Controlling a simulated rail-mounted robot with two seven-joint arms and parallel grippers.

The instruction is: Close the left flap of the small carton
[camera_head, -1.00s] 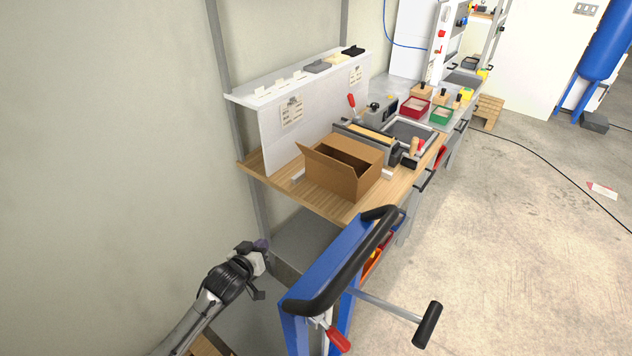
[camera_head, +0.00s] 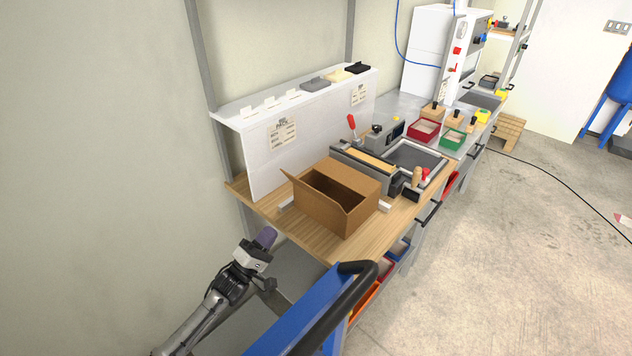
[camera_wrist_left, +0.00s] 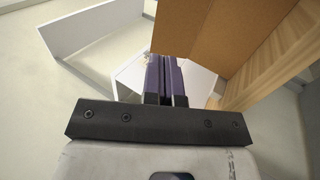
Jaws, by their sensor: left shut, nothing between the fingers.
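The small carton (camera_head: 337,200) is a brown cardboard box on the wooden bench top, its top partly open. Its left flap (camera_head: 307,190) stands up and leans outward to the left. My left gripper (camera_head: 266,238) has purple fingers and is to the left of and below the carton, apart from it, near the bench edge. In the left wrist view, the shut purple fingers (camera_wrist_left: 166,78) are empty, with brown cardboard (camera_wrist_left: 217,38) beyond them to the right. My right gripper is not in view.
A white shelf panel (camera_head: 300,125) stands behind the carton. A sealing device (camera_head: 380,155) with a red-handled lever is to its right. A blue frame with a black handle (camera_head: 345,295) is in front of the bench.

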